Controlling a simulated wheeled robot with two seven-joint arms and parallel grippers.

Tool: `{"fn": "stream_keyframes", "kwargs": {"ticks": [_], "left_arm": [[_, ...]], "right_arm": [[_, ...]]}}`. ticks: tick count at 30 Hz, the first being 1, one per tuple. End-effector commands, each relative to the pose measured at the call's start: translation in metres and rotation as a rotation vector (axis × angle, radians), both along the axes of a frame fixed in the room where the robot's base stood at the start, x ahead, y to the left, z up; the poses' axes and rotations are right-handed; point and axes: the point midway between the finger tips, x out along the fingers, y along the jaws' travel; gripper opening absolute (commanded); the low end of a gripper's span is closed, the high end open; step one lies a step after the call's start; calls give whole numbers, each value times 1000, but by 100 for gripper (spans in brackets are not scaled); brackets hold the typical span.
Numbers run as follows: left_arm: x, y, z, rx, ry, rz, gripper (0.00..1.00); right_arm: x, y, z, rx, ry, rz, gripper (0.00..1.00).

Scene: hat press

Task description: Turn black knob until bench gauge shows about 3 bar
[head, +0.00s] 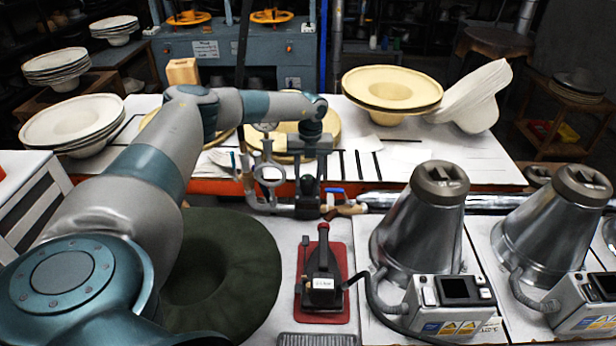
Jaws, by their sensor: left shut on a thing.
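My left arm reaches in from the left, and its gripper (308,178) points down at the pipework along the front of the back bench. The gripper is shut on the black knob (307,185), which shows as a small dark shape between the fingers and is mostly hidden. Just left of it, a round ring-shaped fitting, likely the gauge (270,172), stands on the pipe. Its needle and figures are too small to read. My right gripper is not in view.
A blue-handled valve (335,190) sits right of the gripper on the pipe. In front are an iron on a red base (323,275), a dark green hat (230,270) and two metal cones (420,225) with control boxes. Pale hats (392,90) lie on the back bench.

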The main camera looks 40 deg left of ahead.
Motion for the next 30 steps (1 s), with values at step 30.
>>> {"fn": "stream_keyframes", "kwargs": {"ticks": [30], "left_arm": [[-1, 1, -2, 2, -3, -858, 18]], "right_arm": [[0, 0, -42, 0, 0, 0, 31]]}}
